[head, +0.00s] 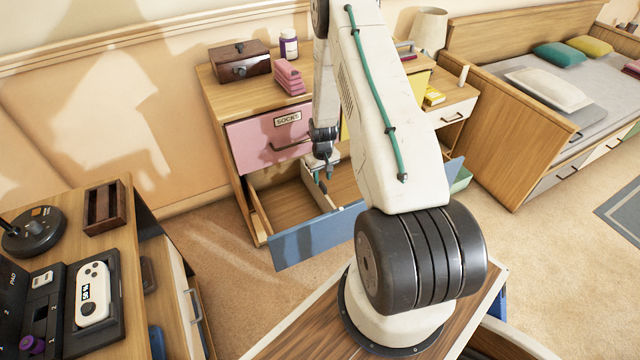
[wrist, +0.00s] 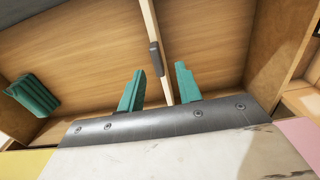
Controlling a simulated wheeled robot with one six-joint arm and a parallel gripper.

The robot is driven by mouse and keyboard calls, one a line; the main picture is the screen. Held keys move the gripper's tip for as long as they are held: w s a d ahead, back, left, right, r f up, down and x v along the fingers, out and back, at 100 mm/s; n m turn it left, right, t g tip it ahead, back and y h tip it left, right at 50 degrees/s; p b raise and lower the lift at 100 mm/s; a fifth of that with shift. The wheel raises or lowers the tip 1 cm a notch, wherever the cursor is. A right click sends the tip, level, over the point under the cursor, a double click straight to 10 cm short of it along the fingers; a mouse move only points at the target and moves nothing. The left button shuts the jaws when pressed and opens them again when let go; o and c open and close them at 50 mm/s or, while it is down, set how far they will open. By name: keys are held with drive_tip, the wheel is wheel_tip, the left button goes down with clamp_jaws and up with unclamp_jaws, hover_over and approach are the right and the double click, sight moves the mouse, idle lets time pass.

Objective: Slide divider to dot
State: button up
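The open drawer with the blue front (head: 300,240) is pulled out under the pink socks drawer. A pale divider (head: 318,193) runs across its wooden floor. The divider (wrist: 149,18) also shows in the wrist view, with a dark grip tab (wrist: 155,58) on it. My gripper (head: 323,173) reaches down into the drawer over the divider. In the wrist view its two green fingers (wrist: 159,70) are open, one on each side of the divider, with gaps to it. I cannot make out a dot in either view; my arm hides part of the drawer.
A folded green item (wrist: 33,95) lies in the drawer at the left of the wrist view. The pink drawer (head: 262,138) above is closed. A dark box (head: 240,61) and folded pink cloths (head: 289,77) stand on top. A desk (head: 128,235) is at front left.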

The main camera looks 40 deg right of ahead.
drive_tip(key=shift+r, duration=1.55)
drive_tip(key=s+a+g+y, duration=0.1)
drive_tip(key=s+a+g, duration=0.1)
drive_tip(key=s+a, duration=0.15)
drive_tip(key=s+a+r, duration=0.4)
drive_tip(key=a+r, duration=0.1)
drive_tip(key=r, duration=0.6)
drive_tip(key=s+a+r+g, duration=0.1)
drive_tip(key=s+a+r, duration=0.35)
drive_tip(key=r, duration=0.65)
drive_tip(key=s+a+r, duration=0.3)
drive_tip(key=a+r, duration=0.3)
drive_tip(key=r, duration=0.6)
drive_tip(key=s+a+r+n+t+h, duration=0.1)
drive_tip(key=s+a+r+n+t, duration=0.2)
drive_tip(key=s+a+r, duration=0.7)
drive_tip(key=s+r+t, duration=0.1)
drive_tip(key=s+r, duration=0.2)
drive_tip(key=s, duration=0.1)
drive_tip(key=shift+a+r, duration=0.3)
drive_tip(key=shift+r, duration=0.1)
